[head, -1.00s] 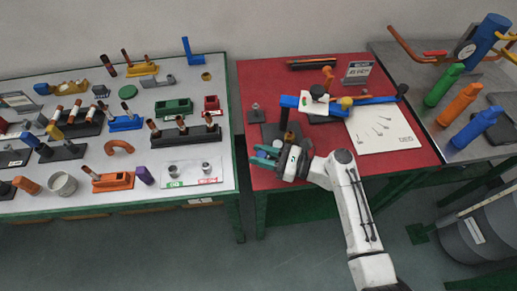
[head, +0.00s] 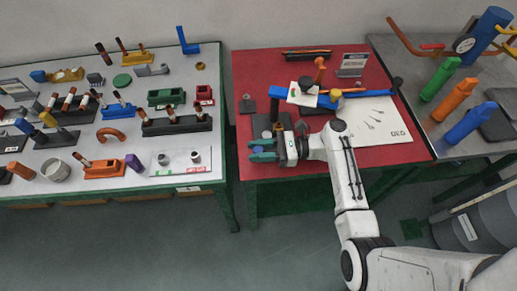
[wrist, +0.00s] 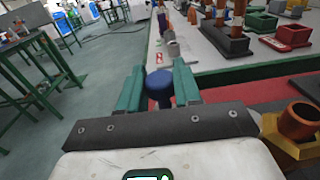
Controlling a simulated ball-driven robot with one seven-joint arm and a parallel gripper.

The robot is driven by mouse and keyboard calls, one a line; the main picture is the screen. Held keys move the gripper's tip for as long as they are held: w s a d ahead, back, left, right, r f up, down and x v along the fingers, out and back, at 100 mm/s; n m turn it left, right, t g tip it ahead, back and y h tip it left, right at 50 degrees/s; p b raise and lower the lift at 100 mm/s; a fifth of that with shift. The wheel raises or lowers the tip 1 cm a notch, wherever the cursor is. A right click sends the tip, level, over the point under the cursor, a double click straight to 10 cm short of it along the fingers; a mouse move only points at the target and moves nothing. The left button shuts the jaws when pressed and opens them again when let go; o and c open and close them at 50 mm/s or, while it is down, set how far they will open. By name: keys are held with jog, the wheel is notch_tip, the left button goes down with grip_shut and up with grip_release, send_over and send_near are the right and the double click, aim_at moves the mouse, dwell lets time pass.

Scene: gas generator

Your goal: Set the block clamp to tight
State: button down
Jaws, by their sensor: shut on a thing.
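The blue bar assembly (head: 315,100) lies across the red table, with an orange lever (head: 319,68) and a yellow part (head: 335,94). It may be the block clamp; I cannot tell for sure. My gripper (head: 262,150), with teal fingers, is at the table's left front, in front of the bar's left end. In the wrist view my gripper (wrist: 158,88) is shut on a blue round-topped knob (wrist: 160,84) between its fingers. The knob's lower part is hidden by the gripper. An orange-yellow collar with a brown tube (wrist: 299,122) stands right of the gripper in the wrist view.
The left table (head: 110,186) holds many small parts, with a gap before the red table (head: 222,80). Green, orange and blue bottle-like things (head: 455,104) stand on the grey table at right.

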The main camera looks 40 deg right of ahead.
jog(key=shift+w+r, duration=0.1)
jog(key=shift+r, duration=0.25)
jog(key=c, duration=1)
grip_release()
jog(key=shift+d, duration=0.1)
jog(key=shift+o, duration=0.8)
jog(key=shift+f, duration=0.15)
jog(key=b+v, duration=0.2)
jog(key=v, duration=0.9)
